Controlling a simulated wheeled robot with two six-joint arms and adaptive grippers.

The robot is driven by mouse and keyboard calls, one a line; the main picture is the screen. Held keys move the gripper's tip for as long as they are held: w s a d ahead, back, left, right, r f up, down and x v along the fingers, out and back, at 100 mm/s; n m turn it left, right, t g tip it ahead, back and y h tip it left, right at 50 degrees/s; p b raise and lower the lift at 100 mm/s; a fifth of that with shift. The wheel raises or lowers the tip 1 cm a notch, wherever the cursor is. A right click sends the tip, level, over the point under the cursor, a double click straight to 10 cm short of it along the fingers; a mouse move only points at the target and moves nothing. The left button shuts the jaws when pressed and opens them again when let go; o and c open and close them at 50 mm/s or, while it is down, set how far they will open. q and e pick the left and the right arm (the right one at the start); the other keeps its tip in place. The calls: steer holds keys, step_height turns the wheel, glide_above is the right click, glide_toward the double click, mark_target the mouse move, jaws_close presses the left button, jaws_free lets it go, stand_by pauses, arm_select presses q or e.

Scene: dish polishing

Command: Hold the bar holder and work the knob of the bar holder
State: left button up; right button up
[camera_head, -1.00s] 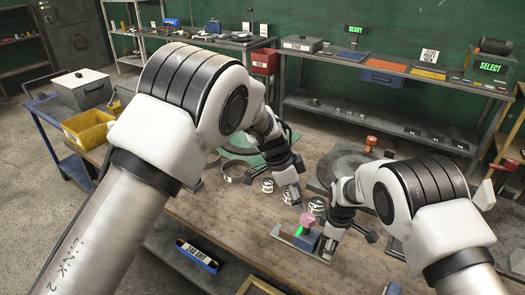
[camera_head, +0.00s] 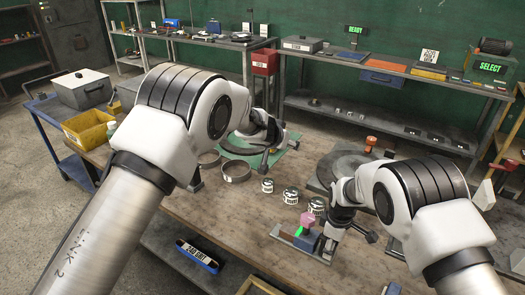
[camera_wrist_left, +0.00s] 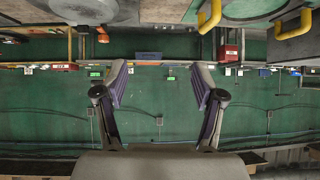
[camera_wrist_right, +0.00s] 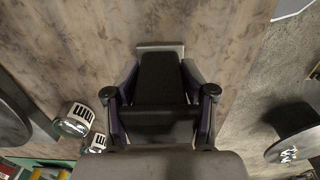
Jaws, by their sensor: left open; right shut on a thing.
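The bar holder (camera_head: 284,233) is a flat plate on the bench at front centre, with a blue block, a green strip and a pink knob (camera_head: 307,219) on top. My right gripper (camera_head: 329,243) is lowered at its right end, shut on the holder. In the right wrist view its fingers (camera_wrist_right: 160,110) close around a dark block, with a pale plate edge beyond; the knob is hidden there. My left gripper is raised behind the holder, away from the knob. In the left wrist view it (camera_wrist_left: 160,78) is open and empty, facing the green wall.
Several small white-and-black cylinders (camera_head: 291,197) stand just behind the holder. A dark round plate (camera_head: 345,168) lies behind my right arm. A ring-shaped tin (camera_head: 235,171) and green mat (camera_head: 283,147) are at the back left. The bench front left is bare.

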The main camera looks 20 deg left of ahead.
steer(key=shift+f, duration=0.1)
arm_select(q)
steer(key=a+f+n+g+y, duration=0.1)
steer(key=a+f+n+y, duration=0.2)
steer(key=a+n, duration=0.3)
steer(key=shift+a+f+n+y, duration=0.3)
steer(key=shift+a+f+y, duration=0.1)
steer(key=shift+f, duration=0.25)
